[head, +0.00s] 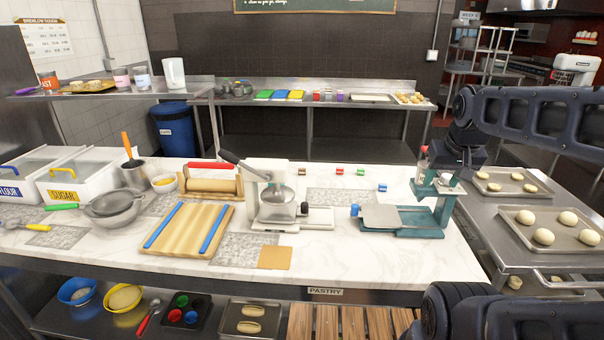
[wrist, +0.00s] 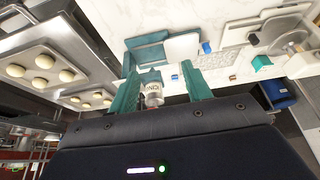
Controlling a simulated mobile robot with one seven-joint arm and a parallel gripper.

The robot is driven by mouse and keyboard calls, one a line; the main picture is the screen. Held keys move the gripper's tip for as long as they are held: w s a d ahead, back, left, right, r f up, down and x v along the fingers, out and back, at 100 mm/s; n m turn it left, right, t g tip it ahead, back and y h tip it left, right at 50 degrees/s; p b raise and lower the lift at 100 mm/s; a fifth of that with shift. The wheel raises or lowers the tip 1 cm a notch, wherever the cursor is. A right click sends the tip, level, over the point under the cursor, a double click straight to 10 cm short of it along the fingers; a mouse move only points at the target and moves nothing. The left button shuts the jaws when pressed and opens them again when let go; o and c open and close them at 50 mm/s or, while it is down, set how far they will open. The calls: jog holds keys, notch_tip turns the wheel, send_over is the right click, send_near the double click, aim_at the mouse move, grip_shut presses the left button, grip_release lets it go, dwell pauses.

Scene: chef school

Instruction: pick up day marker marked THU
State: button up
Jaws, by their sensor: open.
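Small coloured markers lie on the marble counter in the head view: a dark reddish one (head: 301,171), a red one (head: 339,171), a green one (head: 360,172) and a blue one (head: 382,187). Their lettering is too small to read, so I cannot tell which is THU. My gripper (wrist: 160,70) is open, above the counter's right part. A white labelled bottle (wrist: 153,94) appears between the teal fingers; contact is unclear.
A teal scale (head: 395,216) stands right of a white press (head: 280,200). A board with blue strips (head: 187,228) lies left. Trays of dough balls (head: 548,238) are at the right.

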jog(key=w+a+r+n, duration=0.25)
jog(key=w+r, duration=0.25)
jog(key=w, duration=0.5)
jog(key=n+g, duration=0.5)
jog(key=n, duration=1.2)
send_over(302, 169)
notch_tip(302, 169, down, 23)
jog(key=shift+m, duration=0.25)
jog(key=f, duration=1)
jog(key=shift+w+f, duration=0.2)
jog(key=shift+f, duration=0.05)
jog(key=shift+c, duration=0.2)
jog(key=c, duration=1)
